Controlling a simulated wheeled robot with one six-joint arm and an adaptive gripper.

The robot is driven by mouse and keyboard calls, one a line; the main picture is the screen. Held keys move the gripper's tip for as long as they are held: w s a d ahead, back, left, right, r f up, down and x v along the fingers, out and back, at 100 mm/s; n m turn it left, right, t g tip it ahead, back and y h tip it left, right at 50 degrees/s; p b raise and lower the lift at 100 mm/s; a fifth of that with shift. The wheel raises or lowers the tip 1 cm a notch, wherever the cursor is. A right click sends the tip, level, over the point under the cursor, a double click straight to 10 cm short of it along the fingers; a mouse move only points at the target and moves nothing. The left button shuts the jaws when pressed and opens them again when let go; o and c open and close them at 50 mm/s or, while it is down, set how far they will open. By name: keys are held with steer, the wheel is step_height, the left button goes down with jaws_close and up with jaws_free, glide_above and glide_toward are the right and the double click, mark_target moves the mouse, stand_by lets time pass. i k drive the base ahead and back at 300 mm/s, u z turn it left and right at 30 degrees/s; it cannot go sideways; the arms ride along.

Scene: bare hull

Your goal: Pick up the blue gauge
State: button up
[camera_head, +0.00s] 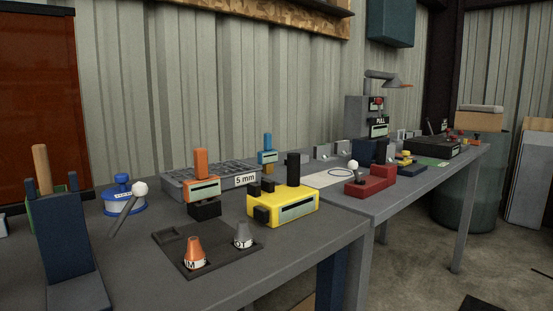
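The blue gauge (267,157) stands upright on the workbench (310,240), toward the back near the wall. It has a blue upper stem and a small display on its front. It stands behind the yellow device and to the right of the grey slotted block; its lower part is partly hidden. An orange gauge (202,188) of similar shape stands closer, on a black base. A round blue and white container (123,195) with a label is at the left. My gripper is not in view.
A yellow device (283,205) with black parts stands in front of the blue gauge. A grey block (209,178) marked 5 mm is behind the orange gauge. A dark tray (215,262) holds orange and grey cones. A ball-topped lever (127,208) rises at left. Floor shows at right.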

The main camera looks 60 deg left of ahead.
mark_target(266, 158)
steer(key=u, duration=0.7)
steer(key=i, duration=0.95)
steer(key=u, duration=0.95)
